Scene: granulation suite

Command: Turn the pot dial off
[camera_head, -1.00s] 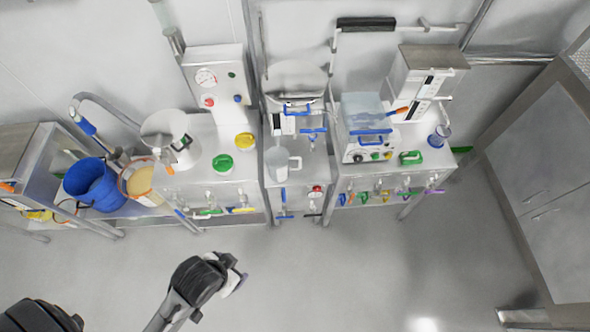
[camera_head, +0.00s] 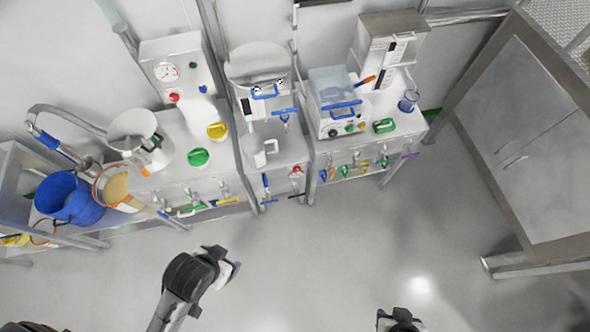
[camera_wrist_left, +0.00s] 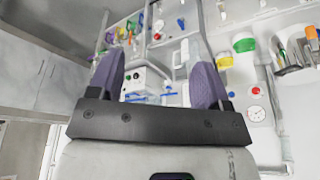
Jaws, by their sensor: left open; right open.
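In the head view my left gripper (camera_head: 232,272) is over open floor, apart from the benches. My right gripper (camera_head: 398,314) is open at the bottom edge, partly cut off, and touches nothing visible.
A white jug (camera_head: 258,150) stands left of the unit. A blue bucket (camera_head: 70,198) is at the far left. Coloured valve handles hang along the bench fronts. A grey cabinet (camera_head: 530,130) stands at the right. The floor (camera_head: 300,265) before the benches is clear.

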